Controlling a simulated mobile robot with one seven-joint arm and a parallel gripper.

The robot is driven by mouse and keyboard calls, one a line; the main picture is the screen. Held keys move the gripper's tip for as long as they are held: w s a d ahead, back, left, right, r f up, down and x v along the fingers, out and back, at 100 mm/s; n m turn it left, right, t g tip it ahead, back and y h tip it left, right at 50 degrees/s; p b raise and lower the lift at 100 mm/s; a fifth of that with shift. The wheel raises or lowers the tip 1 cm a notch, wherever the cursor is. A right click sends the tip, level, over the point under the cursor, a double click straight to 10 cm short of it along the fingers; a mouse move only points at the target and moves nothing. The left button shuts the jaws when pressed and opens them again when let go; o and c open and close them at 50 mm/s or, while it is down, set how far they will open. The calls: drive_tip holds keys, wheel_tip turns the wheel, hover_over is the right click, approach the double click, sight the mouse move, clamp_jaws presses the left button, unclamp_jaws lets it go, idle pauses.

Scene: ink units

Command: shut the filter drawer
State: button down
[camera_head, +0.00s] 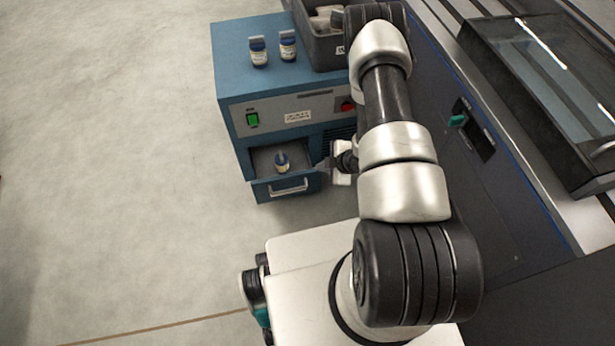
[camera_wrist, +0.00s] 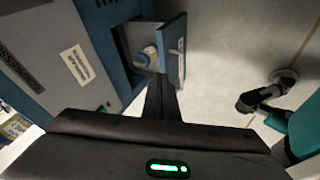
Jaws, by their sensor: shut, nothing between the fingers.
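The filter drawer (camera_head: 268,190) is pulled out from the lower front of a blue unit (camera_head: 232,70). It has a blue front with a pale bar handle, and a small bottle (camera_head: 282,161) with a blue cap sits inside. My gripper (camera_head: 322,167) is beside the drawer's right end in the head view. In the wrist view, its dark fingers (camera_wrist: 161,80) are together and empty, with tips close to the drawer (camera_wrist: 174,60) near its front panel. I cannot tell whether they touch it. The bottle also shows in the wrist view (camera_wrist: 146,57).
Two small bottles (camera_head: 259,52) (camera_head: 288,46) and a dark grey bin (camera_head: 322,52) stand on top of the unit. A green switch (camera_head: 252,119) and a red knob (camera_head: 347,105) are on its face. A dark cabinet (camera_head: 480,190) stands at right. Floor at left is clear.

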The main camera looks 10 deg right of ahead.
drive_tip(key=s+a+f+y, duration=0.1)
drive_tip(key=s+a+f, duration=0.1)
drive_tip(key=s+f, duration=0.2)
drive_tip(key=b, duration=0.4)
approach(297, 179)
wheel_tip(297, 179, down, 3)
drive_tip(key=s+a, duration=0.1)
drive_tip(key=s, duration=0.1)
drive_tip(key=w, duration=0.3)
drive_tip(key=shift+a+f+n, duration=0.1)
drive_tip(key=shift+a+n, duration=0.2)
drive_tip(key=shift+n, duration=0.1)
drive_tip(key=shift+w+b, duration=0.35)
drive_tip(key=shift+w, duration=0.2)
